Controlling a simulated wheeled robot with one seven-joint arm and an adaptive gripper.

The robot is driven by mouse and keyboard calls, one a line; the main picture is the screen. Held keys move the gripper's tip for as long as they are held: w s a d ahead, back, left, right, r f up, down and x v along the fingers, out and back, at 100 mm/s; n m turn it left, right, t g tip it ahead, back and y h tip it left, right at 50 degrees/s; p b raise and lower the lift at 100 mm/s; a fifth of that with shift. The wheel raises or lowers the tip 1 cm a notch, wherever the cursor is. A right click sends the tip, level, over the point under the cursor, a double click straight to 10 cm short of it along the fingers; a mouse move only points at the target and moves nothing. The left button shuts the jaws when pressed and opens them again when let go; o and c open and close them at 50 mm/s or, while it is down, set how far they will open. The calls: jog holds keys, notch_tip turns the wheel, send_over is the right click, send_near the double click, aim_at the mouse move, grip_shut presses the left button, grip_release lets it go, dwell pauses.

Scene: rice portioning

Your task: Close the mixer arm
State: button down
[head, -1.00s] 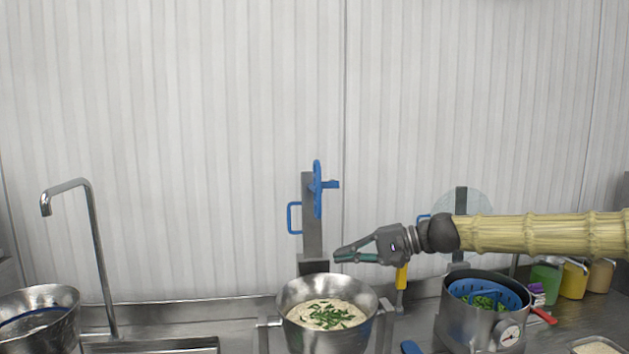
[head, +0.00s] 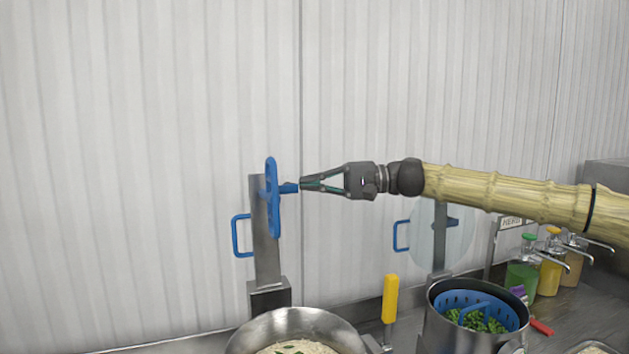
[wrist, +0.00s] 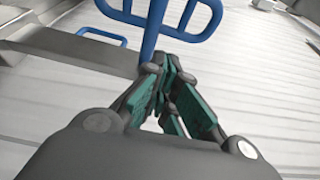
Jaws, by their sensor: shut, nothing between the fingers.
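The mixer arm (head: 265,225) is a raised grey post with a blue paddle (head: 271,198) and a blue side handle (head: 236,236). It stands upright behind a metal bowl (head: 245,340) holding pale food with green bits. My gripper (head: 302,185) is shut and empty, pointing left. Its tips are at the end of the blue peg on the paddle; whether they touch is unclear. In the wrist view the blue peg (wrist: 153,35) runs up from my fingertips (wrist: 163,68) to the paddle (wrist: 205,12), with the side handle (wrist: 103,37) at left.
A pot (head: 448,334) with a blue basket of greens stands at right. Behind it is a second upright post (head: 440,240) with a clear disc. A yellow handle (head: 390,298) stands between bowl and pot. Bottles (head: 522,276) are at far right. A ribbed wall is behind.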

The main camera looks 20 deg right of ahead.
jog(key=p+x, duration=0.2)
jog(key=x, duration=0.4)
jog(key=shift+a, duration=0.2)
jog(key=shift+w, duration=0.1)
jog(key=shift+f, duration=0.1)
